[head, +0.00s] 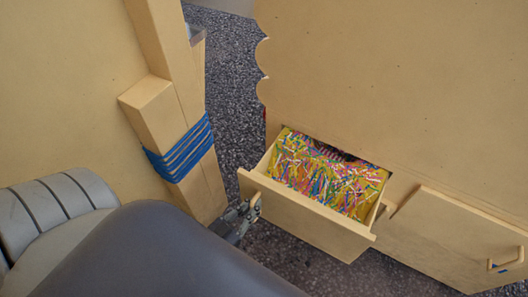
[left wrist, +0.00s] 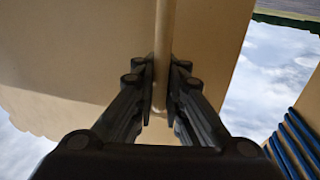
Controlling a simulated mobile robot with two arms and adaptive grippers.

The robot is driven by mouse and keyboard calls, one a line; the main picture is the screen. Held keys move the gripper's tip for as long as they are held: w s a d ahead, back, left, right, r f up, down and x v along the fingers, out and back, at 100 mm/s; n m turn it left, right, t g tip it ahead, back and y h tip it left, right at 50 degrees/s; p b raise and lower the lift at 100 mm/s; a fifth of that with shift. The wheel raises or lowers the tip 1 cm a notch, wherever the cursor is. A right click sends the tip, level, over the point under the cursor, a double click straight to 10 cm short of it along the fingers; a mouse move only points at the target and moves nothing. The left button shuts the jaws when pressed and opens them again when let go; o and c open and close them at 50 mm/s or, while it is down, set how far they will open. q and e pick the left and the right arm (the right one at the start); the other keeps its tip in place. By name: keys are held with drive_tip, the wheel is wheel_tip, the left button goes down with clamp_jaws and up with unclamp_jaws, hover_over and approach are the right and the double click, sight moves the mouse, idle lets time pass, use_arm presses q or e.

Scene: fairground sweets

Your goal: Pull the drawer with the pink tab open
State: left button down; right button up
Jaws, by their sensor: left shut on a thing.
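A wooden drawer (head: 305,222) in the head view stands pulled out from the wooden front, its inside full of many-coloured thin pieces (head: 325,174). My left gripper (head: 249,211) is at the left end of the drawer's face, shut on its handle (head: 257,202). In the left wrist view the fingers of my left gripper (left wrist: 160,125) lie on both sides of the handle bar (left wrist: 164,55). No pink tab shows in either view; the gripper may hide it. My right gripper is not in view.
A second wooden drawer (head: 445,240) with a handle (head: 507,259) and a small blue mark is at the right. A wooden post (head: 150,115) wrapped in blue rope (head: 182,150) stands close on the left. Dark speckled floor (head: 235,90) shows between post and cabinet.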

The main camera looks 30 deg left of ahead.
use_arm(q)
drive_tip(key=s+p, duration=0.2)
drive_tip(key=s, duration=1.4)
drive_tip(key=shift+d, duration=0.15)
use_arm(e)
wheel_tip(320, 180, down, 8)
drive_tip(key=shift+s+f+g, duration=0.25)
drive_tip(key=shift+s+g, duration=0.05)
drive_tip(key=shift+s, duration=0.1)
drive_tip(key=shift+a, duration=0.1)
use_arm(q)
drive_tip(key=c, duration=1.7)
unclamp_jaws()
drive_tip(key=shift+o, duration=0.2)
drive_tip(key=shift+w, duration=0.1)
drive_tip(key=s+a, duration=0.2)
drive_tip(key=s, duration=1)
